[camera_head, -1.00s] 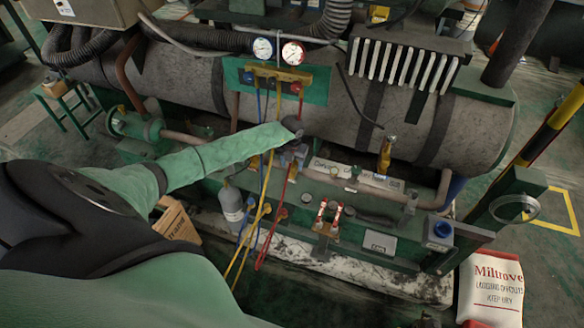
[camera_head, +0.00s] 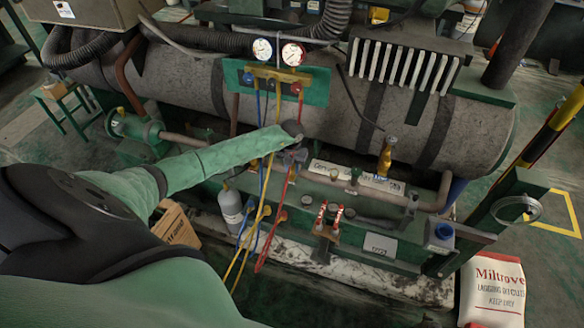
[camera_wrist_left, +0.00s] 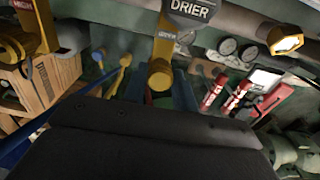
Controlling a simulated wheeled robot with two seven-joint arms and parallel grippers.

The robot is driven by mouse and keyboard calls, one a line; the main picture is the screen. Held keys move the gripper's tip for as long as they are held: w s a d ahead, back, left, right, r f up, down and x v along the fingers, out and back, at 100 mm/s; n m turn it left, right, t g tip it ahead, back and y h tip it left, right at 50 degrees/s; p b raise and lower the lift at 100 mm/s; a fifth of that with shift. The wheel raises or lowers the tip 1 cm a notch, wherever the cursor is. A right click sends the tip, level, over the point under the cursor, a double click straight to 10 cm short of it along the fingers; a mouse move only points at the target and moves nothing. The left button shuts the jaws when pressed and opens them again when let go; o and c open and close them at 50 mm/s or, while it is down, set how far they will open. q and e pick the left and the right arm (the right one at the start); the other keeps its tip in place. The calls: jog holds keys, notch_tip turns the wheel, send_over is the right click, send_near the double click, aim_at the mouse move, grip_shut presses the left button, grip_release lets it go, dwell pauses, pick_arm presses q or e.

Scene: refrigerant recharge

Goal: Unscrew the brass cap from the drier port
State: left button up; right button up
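The grey drier body with its DRIER label (camera_wrist_left: 192,10) is at the top of the left wrist view. A yellow brass fitting (camera_wrist_left: 162,50) hangs below it and ends in a round brass cap (camera_wrist_left: 160,78). My left gripper (camera_wrist_left: 160,92) is right at this cap, with a dark bluish finger on each side of it. I cannot tell whether the fingers touch the cap. In the head view my left gripper (camera_head: 295,156) is at the pipework below the large tank, and the wrist hides the cap. My right gripper is not in view.
Gauges (camera_head: 277,50) sit on a yellow manifold (camera_head: 275,73), with blue, yellow and red hoses hanging close to my gripper. A grey cylinder (camera_head: 230,208) stands below my forearm. Red-handled tools (camera_head: 328,215) are on the green frame to the right. An amber bottle (camera_head: 385,157) stands behind.

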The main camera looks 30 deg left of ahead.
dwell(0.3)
pick_arm(q)
jog(key=shift+n, duration=0.5)
jog(key=shift+n+p, duration=0.65)
jog(key=shift+n, duration=0.75)
